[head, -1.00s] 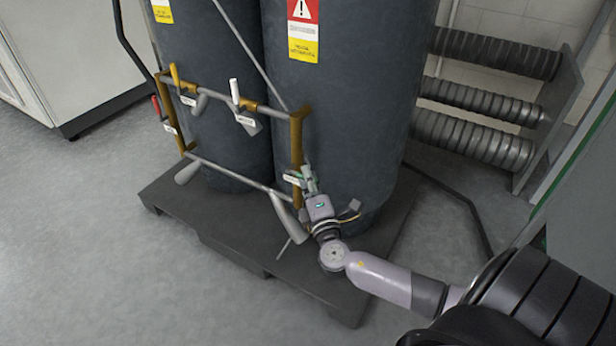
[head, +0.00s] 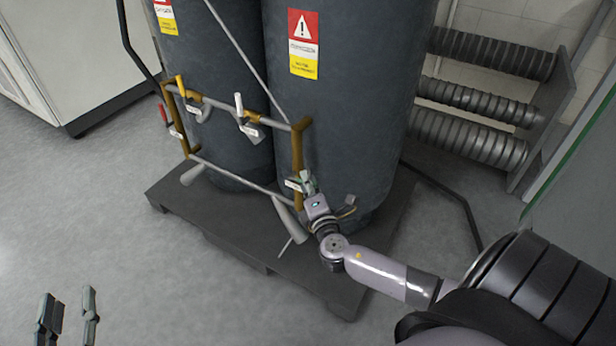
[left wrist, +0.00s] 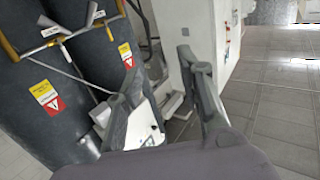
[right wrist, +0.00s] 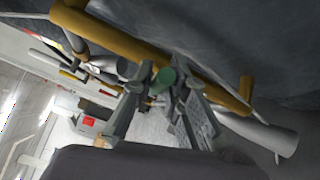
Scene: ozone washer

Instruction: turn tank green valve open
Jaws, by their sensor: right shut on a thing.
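The green valve handle (right wrist: 167,76) shows between the fingers of my right gripper (right wrist: 160,88) in the right wrist view. The gripper is shut on it. In the head view, my right gripper (head: 308,188) is at the lower right corner of the pipe frame in front of the right tank (head: 340,130), and mostly hides the green valve. The handle's exact angle is hard to tell. My left gripper (head: 67,320) is open and empty at the lower left, away from the tanks; its spread fingers also show in the left wrist view (left wrist: 160,75).
Red (head: 163,113), yellow (head: 181,86) and white (head: 239,104) valve handles sit on the same pipe frame. The tanks stand on a dark pallet (head: 235,250). Ribbed horizontal cylinders (head: 470,145) are at the right. Grey floor at left is clear.

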